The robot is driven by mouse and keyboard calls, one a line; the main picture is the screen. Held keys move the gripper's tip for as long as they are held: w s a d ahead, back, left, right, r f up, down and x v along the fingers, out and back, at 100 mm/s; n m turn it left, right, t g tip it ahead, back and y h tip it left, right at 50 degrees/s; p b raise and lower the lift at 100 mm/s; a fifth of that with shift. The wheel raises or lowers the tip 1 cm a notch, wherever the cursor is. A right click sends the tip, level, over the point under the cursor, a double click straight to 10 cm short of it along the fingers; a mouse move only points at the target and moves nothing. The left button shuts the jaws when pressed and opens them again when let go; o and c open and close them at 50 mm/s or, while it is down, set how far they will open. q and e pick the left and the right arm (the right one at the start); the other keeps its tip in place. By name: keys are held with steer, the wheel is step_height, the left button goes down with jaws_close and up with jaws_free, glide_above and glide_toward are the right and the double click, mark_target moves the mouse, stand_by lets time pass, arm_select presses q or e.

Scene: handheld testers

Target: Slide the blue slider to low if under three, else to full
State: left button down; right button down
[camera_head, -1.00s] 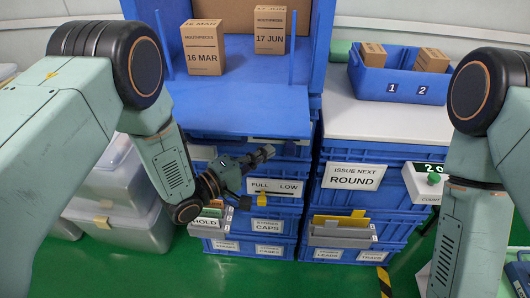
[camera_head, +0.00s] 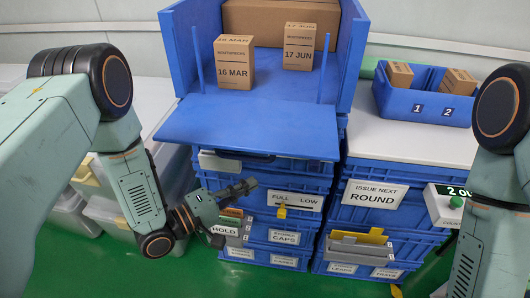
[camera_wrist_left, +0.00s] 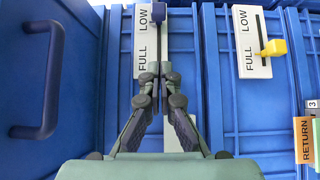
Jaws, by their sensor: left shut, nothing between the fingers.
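The blue slider (camera_wrist_left: 158,12) is at the top of the left wrist view, beside the word LOW on its white plate (camera_wrist_left: 140,45). In the head view I cannot make it out. My left gripper (camera_head: 250,184) shows in front of the blue crates, below the blue shelf's front edge. In the left wrist view its fingers (camera_wrist_left: 167,70) are together and empty, over the FULL end of the plate, a little below the slider. A white counter box (camera_head: 445,204) at the right reads "2" and more, partly cut off. My right gripper is not in view.
A yellow slider (camera_head: 282,211) sits on a second FULL-LOW plate (camera_head: 305,201); it also shows in the left wrist view (camera_wrist_left: 272,48). A dark handle (camera_wrist_left: 40,80) stands out at left. A HOLD card holder (camera_head: 225,232) is below my gripper.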

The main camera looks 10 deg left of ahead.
arm_select(q)
steer(key=s+a+f+m+g+y, duration=0.2)
steer(key=s+a+f+m+y, duration=0.15)
steer(key=f, duration=0.35)
steer(key=s+a+f+m+g+y, duration=0.2)
steer(key=s+f+g+y, duration=0.1)
steer(key=s+f+y, duration=0.25)
steer(key=s+a+f+m+g+y, duration=0.1)
steer(key=s+g, duration=0.3)
steer(key=s, duration=0.6)
steer(key=s+a+f+m+g+y, duration=0.1)
steer(key=s+a+m+g+y, duration=0.1)
steer(key=s, duration=0.9)
steer(key=shift+s+a+f+g+y, duration=0.3)
steer(key=shift+a+g+y, duration=0.1)
steer(key=shift+a+g, duration=0.55)
